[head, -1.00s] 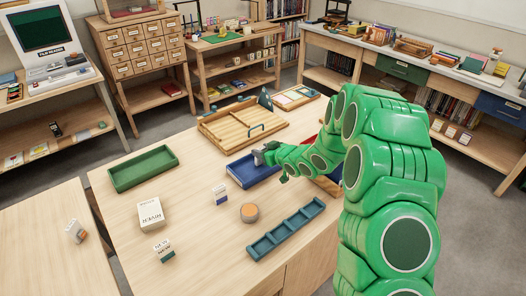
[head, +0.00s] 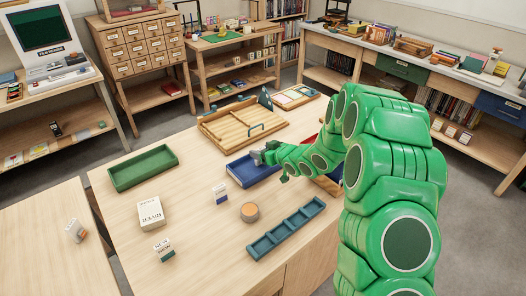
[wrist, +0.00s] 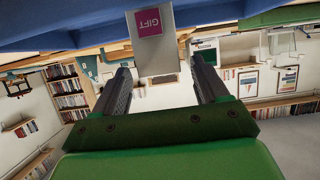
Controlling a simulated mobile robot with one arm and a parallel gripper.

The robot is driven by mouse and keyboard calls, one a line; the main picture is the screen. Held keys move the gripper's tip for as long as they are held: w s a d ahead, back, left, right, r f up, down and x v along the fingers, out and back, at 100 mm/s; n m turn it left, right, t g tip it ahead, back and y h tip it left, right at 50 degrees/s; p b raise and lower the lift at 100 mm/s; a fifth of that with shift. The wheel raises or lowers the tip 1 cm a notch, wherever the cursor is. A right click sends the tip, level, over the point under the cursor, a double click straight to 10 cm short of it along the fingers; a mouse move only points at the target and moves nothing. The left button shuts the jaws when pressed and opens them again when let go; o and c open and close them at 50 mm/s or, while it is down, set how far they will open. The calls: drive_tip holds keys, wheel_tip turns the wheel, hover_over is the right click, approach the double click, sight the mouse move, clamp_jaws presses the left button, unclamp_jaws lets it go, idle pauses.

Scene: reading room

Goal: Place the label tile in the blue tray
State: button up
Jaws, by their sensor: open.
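The label tile (wrist: 154,52), pale grey with a magenta patch reading GIFT, shows in the wrist view just beyond and between my fingertips. Its upper end in that view overlaps the blue tray (wrist: 45,38); I cannot tell whether it rests on the tray. In the head view the blue tray (head: 238,172) lies in the middle of the table, partly hidden by my arm. My gripper (head: 262,155) is over the tray's right part. In the wrist view my gripper (wrist: 161,68) is open, with a gap between its fingers and the tile.
A green tray (head: 143,168) lies at left on the table (head: 190,240). A wooden slatted tray (head: 240,125) lies behind the blue tray. A RIVER box (head: 151,214), a small white block (head: 220,195), a round orange-topped thing (head: 250,211) and a teal divided tray (head: 287,230) are in front.

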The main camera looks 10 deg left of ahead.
drive_tip(key=v, duration=1.1)
drive_tip(key=shift+s+d+r, duration=0.2)
drive_tip(key=shift+s+d, duration=0.05)
drive_tip(key=shift+d, duration=0.05)
drive_tip(key=s+d+r+m+g+h, duration=0.25)
drive_tip(key=s+d+r+h, duration=0.25)
drive_tip(key=s+d, duration=0.3)
drive_tip(key=s+d+r+m+g+h, duration=0.1)
drive_tip(key=s+d+r+m+h, duration=0.35)
drive_tip(key=d, duration=0.55)
drive_tip(key=s+r+g, duration=0.2)
drive_tip(key=s, duration=0.9)
drive_tip(key=s+a+r+m+g, duration=0.1)
drive_tip(key=s+r+g, duration=0.1)
drive_tip(key=s, duration=1)
drive_tip(key=s+a+r+m+g, duration=0.1)
drive_tip(key=s+g, duration=0.3)
drive_tip(key=s, duration=0.8)
drive_tip(key=shift+s+a+r, duration=0.2)
drive_tip(key=shift+a+r, duration=0.05)
drive_tip(key=shift+r, duration=0.5)
